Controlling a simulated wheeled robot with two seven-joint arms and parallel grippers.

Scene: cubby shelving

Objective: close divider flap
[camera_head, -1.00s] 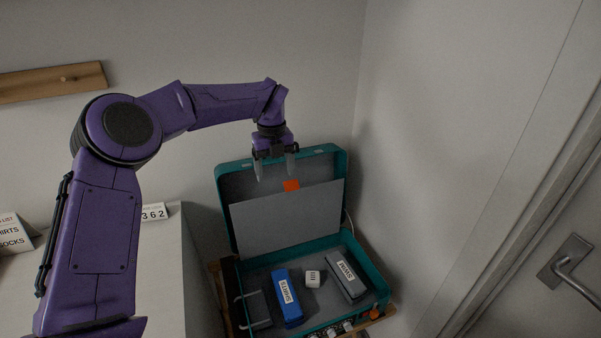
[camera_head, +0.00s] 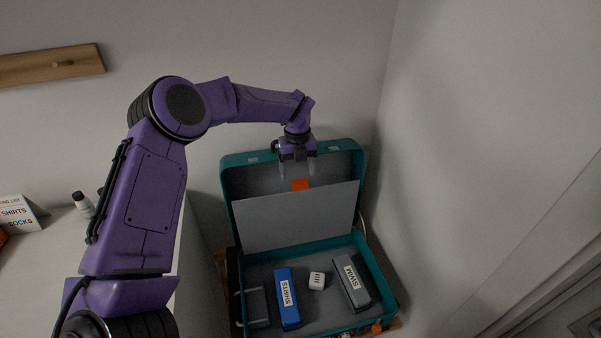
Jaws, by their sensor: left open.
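The divider flap (camera_head: 298,222) is a grey panel standing upright, leaning against the open lid of the teal suitcase (camera_head: 236,160). An orange tab (camera_head: 300,184) sits at its top edge. My left gripper (camera_head: 297,170) points down just above the orange tab, with its fingers apart and nothing between them. I cannot tell whether a fingertip touches the tab. The suitcase base holds a blue SHIRTS pouch (camera_head: 288,302), a grey SWIM pouch (camera_head: 352,284) and a small white box (camera_head: 317,281). My right gripper is not in view.
The suitcase rests on a wooden stand (camera_head: 222,265) in the corner, close to the right wall. A white surface (camera_head: 60,275) at left carries a list card (camera_head: 17,213) and a small dark-capped bottle (camera_head: 83,204). A wooden peg rail (camera_head: 50,66) is on the wall.

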